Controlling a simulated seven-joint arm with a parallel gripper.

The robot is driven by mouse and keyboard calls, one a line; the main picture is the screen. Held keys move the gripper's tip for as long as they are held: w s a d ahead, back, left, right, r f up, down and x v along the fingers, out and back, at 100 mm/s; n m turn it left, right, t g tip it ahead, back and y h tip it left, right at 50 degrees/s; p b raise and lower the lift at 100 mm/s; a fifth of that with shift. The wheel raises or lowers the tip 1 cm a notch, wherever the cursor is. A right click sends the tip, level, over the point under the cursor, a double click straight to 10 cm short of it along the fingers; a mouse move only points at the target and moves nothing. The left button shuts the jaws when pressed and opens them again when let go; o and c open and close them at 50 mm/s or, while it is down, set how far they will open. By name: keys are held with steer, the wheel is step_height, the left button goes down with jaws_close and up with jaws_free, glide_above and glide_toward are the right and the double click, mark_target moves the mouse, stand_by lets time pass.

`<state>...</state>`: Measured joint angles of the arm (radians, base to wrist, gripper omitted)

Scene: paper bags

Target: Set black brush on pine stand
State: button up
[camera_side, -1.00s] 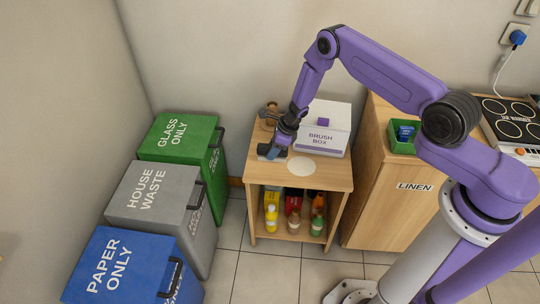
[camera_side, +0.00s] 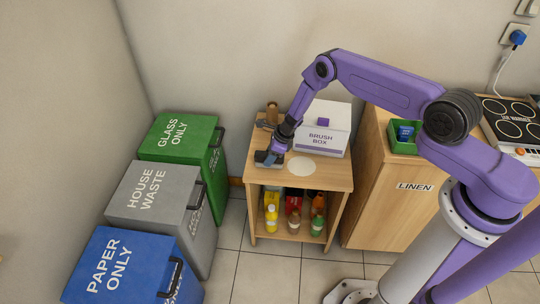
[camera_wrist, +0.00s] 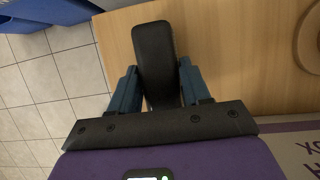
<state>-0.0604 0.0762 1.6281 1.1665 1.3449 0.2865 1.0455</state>
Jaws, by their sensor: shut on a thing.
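The black brush (camera_wrist: 155,62) sits between the fingers of my gripper (camera_wrist: 160,92), which is shut on it in the wrist view. In the side view my gripper (camera_side: 269,158) is low at the front left of the pine stand's top. The pine stand (camera_side: 335,178) is a pale wood unit with an open shelf. I cannot tell whether the brush touches the top. My fingers and wrist hide most of the brush in the side view. A white round patch (camera_side: 301,164) lies on the top, right of my gripper.
The white brush box (camera_side: 322,130) stands on the top behind and right of my gripper. A brown wooden object (camera_side: 271,112) is at the back left; a round wooden piece (camera_wrist: 312,40) shows in the wrist view. Bottles fill the shelf. Bins (camera_side: 165,190) stand left.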

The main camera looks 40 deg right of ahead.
steer(key=shift+f, duration=0.1)
steer(key=o, duration=0.9)
steer(key=shift+o, duration=0.2)
